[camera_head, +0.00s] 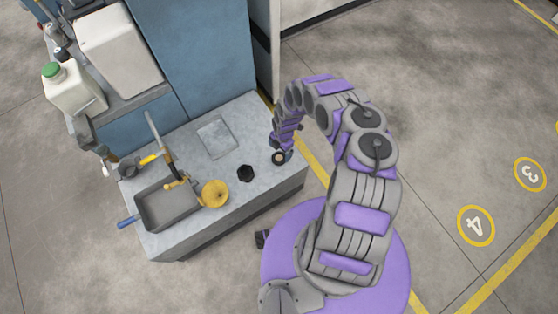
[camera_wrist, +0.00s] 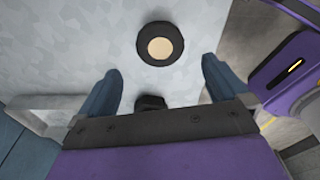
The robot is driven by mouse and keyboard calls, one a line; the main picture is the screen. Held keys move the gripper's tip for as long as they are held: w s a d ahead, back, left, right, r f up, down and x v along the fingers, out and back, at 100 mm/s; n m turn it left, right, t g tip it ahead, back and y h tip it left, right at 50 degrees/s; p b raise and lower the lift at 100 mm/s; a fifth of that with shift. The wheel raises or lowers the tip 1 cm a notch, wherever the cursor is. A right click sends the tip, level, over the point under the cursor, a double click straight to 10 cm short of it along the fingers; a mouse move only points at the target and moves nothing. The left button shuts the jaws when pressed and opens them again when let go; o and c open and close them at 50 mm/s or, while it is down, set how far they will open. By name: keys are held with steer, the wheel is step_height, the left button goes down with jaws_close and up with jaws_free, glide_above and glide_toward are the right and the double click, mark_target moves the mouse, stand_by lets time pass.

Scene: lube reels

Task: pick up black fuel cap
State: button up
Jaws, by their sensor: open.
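Two black pieces are on the grey bench top, and I cannot tell for certain which is the fuel cap. One is a faceted black piece (camera_head: 246,173), likely the cap, lying apart from my gripper (camera_head: 281,149). In the wrist view a dark piece (camera_wrist: 150,102), probably the same one, shows between the finger bases, partly hidden by the gripper body. The other is a round black piece with a tan centre (camera_head: 279,158), close by my gripper. In the wrist view this round piece (camera_wrist: 160,43) lies just beyond the fingertips. My gripper (camera_wrist: 162,70) is open and empty.
A yellow round piece (camera_head: 215,194) sits beside a grey tray (camera_head: 167,208) with tools around it. A flat clear-looking tray (camera_head: 217,137) lies at the bench's back. A white jug with a green cap (camera_head: 73,89) stands on the left shelf. Bench space between is clear.

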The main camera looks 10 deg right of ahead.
mark_target(279, 158)
steer(key=shift+s+a+f+b, duration=0.1)
steer(key=shift+f+b, duration=0.7)
steer(key=shift+f, duration=0.9)
steer(key=shift+s+a+f+b, duration=0.1)
steer(key=shift+f+b, duration=0.7)
steer(key=shift+f, duration=0.9)
steer(key=shift+r, duration=0.1)
steer(key=c, duration=1.1)
